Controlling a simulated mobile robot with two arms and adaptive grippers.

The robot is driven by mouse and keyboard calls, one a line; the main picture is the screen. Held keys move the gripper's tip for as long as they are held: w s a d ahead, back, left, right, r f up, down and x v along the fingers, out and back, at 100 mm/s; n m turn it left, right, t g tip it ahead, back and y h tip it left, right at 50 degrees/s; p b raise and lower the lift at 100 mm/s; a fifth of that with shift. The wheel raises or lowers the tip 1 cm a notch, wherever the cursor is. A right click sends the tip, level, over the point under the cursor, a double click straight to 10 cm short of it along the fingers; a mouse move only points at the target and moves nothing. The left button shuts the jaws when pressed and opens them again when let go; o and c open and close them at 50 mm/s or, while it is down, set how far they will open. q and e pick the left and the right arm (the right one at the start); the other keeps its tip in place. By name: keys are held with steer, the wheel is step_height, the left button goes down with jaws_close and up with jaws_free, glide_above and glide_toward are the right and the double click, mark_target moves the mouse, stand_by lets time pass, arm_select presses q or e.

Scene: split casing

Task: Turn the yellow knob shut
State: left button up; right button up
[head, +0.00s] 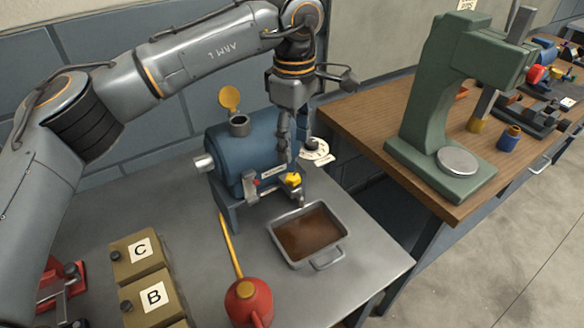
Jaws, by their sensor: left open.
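The yellow knob (293,179) sits at the lower front right of a blue casing (228,150), above a small spout. My left gripper (294,152) hangs pointing down at the casing's right end, just above the knob. Its fingers are apart, and no object shows between them. The fingertips look a little above the knob; I cannot tell whether they touch it. My left arm comes in from the left and arches over the casing. My right gripper is not in view.
A grey pan (325,262) of brown liquid stands below the knob. A red oil can (249,302) with a long yellow spout stands at the front. Boxes marked C (122,252) and B (133,300) are at the left. A green press (425,110) stands on the wooden bench.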

mark_target(293, 177)
arm_select(q)
step_height(293, 177, down, 8)
steer(key=shift+a+f+p, duration=0.1)
steer(key=shift+f+p, duration=0.1)
steer(key=shift+p, duration=0.5)
jaws_close()
